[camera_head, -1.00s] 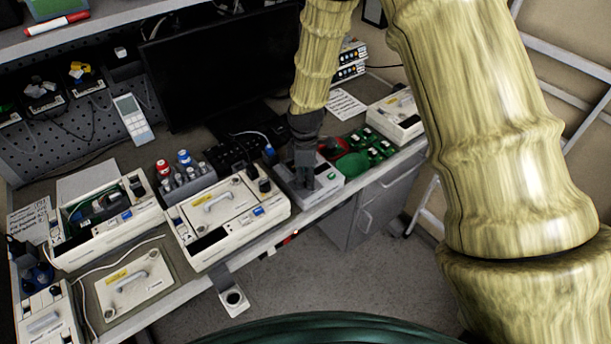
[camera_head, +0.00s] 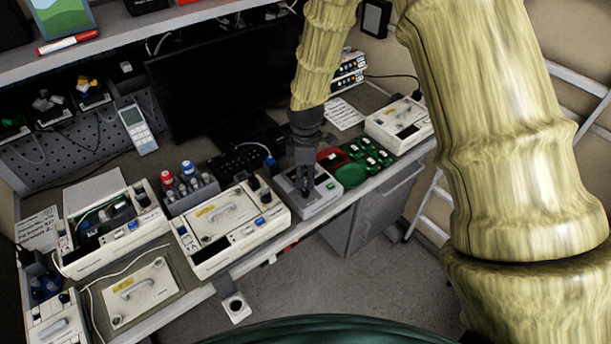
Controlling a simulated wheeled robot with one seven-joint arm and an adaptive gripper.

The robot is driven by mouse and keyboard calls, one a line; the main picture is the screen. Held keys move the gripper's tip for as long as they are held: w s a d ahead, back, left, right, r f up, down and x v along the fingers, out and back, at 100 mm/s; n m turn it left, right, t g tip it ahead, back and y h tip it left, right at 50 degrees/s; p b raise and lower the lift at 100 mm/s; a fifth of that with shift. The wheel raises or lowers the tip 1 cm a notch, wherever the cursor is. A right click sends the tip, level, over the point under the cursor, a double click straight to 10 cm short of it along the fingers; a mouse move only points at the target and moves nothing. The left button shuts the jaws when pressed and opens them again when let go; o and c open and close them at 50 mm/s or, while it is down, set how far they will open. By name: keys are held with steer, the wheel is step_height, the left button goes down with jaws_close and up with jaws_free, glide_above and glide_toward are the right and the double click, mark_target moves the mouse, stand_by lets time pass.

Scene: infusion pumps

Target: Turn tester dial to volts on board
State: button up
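The tester (camera_head: 322,199) is a light grey box with a green button, standing near the front edge of the bench, right of the middle infusion pump. My gripper (camera_head: 305,190) points down over the top of the tester. Its dark fingers are at or just above the tester's dark upper face, and the dial is hidden behind them. I cannot tell whether the fingers touch or hold the dial. Green boards (camera_head: 369,151) lie in a group to the right of the tester, beside a round green piece (camera_head: 351,175).
An infusion pump (camera_head: 235,226) stands close left of the tester; an opened one (camera_head: 112,226) is farther left. Another pump (camera_head: 398,124) stands at the right end of the bench. A dark monitor (camera_head: 215,92) is behind. A ladder (camera_head: 432,205) leans at right.

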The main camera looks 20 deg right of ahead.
steer(key=shift+r, duration=0.55)
steer(key=shift+c, duration=0.3)
